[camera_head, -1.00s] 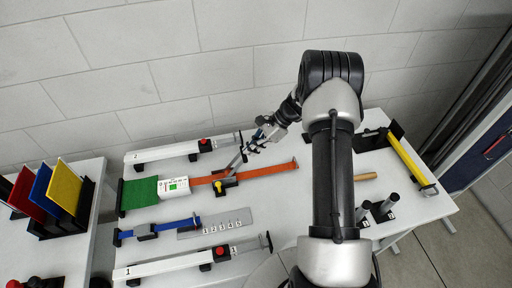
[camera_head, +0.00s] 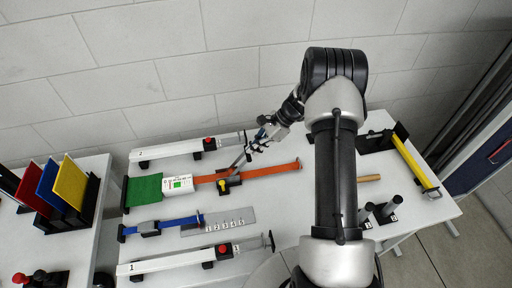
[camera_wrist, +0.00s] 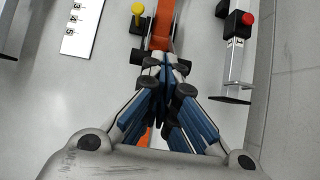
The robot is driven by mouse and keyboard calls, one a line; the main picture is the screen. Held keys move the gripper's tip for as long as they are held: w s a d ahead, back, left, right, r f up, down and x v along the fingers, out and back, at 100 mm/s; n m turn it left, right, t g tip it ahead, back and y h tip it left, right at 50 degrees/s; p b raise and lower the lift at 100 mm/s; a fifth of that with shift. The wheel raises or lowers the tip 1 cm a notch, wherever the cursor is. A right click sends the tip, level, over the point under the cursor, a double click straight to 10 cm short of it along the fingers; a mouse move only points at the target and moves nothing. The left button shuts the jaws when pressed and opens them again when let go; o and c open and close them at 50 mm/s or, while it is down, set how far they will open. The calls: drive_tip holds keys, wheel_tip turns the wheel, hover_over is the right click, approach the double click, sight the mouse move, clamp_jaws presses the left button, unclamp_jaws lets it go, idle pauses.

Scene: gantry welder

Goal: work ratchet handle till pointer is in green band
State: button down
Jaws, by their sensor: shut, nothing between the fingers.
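An orange strap (camera_head: 275,172) runs across the table to a ratchet with a yellow knob (camera_head: 223,184). The ratchet's grey handle (camera_head: 239,160) stands tilted up toward the right. A white gauge box (camera_head: 180,184) with a green patch sits on the strap's left, beside a green pad (camera_head: 144,190). The pointer is too small to make out. My gripper (camera_head: 256,142) is shut and empty at the handle's upper end. In the wrist view my closed fingertips (camera_wrist: 163,62) are close to the ratchet end over the orange strap (camera_wrist: 163,25); contact is unclear.
White rails with red knobs lie behind (camera_head: 192,147) and in front (camera_head: 190,259) of the strap. A blue strap (camera_head: 183,220) and a numbered plate (camera_head: 235,219) lie in front. A yellow bar (camera_head: 413,162) and dark posts (camera_head: 388,208) stand right. A wall is close behind.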

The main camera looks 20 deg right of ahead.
drive_tip(key=shift+a+r+h+p, duration=0.25)
drive_tip(key=shift+a+h+p, duration=0.05)
drive_tip(key=shift+a+p, duration=0.1)
drive_tip(key=shift+w+a+r+h+p, duration=0.25)
drive_tip(key=shift+a+r+h+p, duration=0.2)
drive_tip(key=shift+a+p, duration=0.2)
drive_tip(key=shift+w+a+r+h, duration=0.15)
drive_tip(key=shift+w+a+h, duration=0.1)
drive_tip(key=shift+h, duration=0.1)
idle(0.9)
